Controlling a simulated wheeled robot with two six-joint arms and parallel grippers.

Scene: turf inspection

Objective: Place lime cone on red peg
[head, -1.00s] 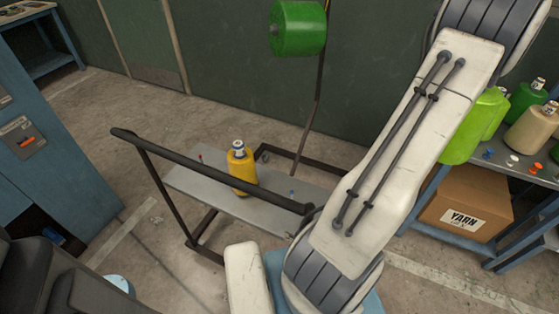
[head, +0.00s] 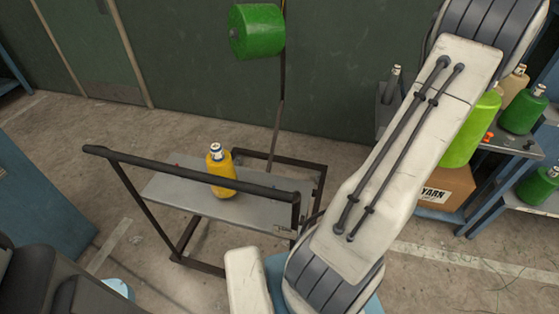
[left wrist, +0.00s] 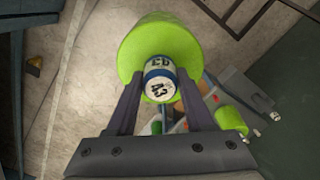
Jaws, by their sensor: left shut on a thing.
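A lime cone (left wrist: 160,45) fills the upper middle of the left wrist view, its white and blue labelled tube end towards me. My left gripper (left wrist: 158,82) is shut on that tube end, one finger on each side. In the head view a lime cone (head: 466,135) shows at the right, partly hidden behind my arm; I cannot tell whether it is the held one. A small red peg (head: 178,166) shows on the grey cart, left of the yellow cone, partly hidden by the rail. My right gripper is not in view.
The cart (head: 160,190) has a dark handrail (head: 190,170) and carries a yellow cone (head: 221,172). A green roll (head: 256,31) hangs above it. At the right, green cones (head: 522,111) and a yarn box (head: 445,190) crowd the tables. Open floor lies around the cart.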

